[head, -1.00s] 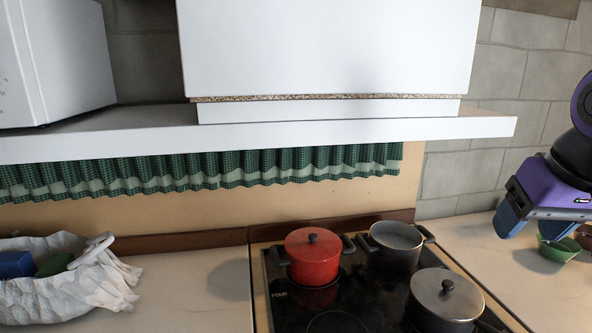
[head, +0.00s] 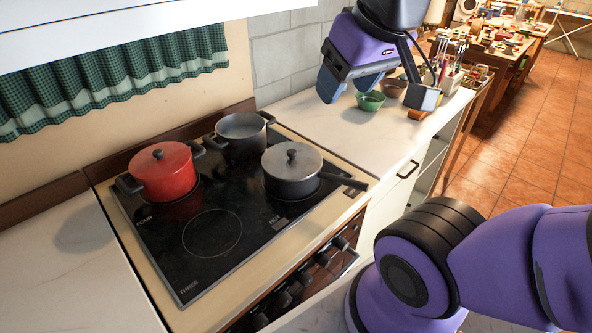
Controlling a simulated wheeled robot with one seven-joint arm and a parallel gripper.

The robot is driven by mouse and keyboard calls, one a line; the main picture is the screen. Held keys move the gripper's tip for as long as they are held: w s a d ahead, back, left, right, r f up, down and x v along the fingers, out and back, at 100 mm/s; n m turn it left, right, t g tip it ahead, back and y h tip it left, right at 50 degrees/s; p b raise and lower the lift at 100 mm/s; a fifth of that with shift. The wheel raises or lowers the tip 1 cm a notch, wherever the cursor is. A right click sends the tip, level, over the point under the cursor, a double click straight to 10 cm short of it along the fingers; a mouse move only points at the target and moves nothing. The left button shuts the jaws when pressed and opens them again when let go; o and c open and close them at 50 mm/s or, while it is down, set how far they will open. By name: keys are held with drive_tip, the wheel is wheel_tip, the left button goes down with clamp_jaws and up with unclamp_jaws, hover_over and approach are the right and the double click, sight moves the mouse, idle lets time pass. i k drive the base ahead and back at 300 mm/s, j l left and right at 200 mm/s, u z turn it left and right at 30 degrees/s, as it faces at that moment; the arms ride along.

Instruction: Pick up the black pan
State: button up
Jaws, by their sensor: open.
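A dark pan (head: 290,179) with a grey lid and a long black handle stands upright on the front right of the black glass hob. A dark open pot (head: 241,143) with two side handles stands behind it, towards the wall. Which of these two is the black pan I cannot tell for sure. My gripper (head: 378,94) is open and empty. It hangs above the counter to the right of the hob, up and to the right of both, touching neither.
A red lidded pot (head: 163,178) stands on the back left of the hob (head: 213,262). A green bowl (head: 370,101) and a brown bowl (head: 393,88) sit on the right counter near a utensil holder (head: 449,79). The left counter (head: 70,270) is clear.

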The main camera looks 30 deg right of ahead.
sight(287, 190)
drive_tip(key=l, duration=0.4)
drive_tip(key=l+z, duration=0.35)
drive_tip(key=l, duration=0.25)
drive_tip(key=i+l+z, duration=0.15)
drive_tip(key=l+z, duration=0.2)
drive_tip(key=l, duration=0.15)
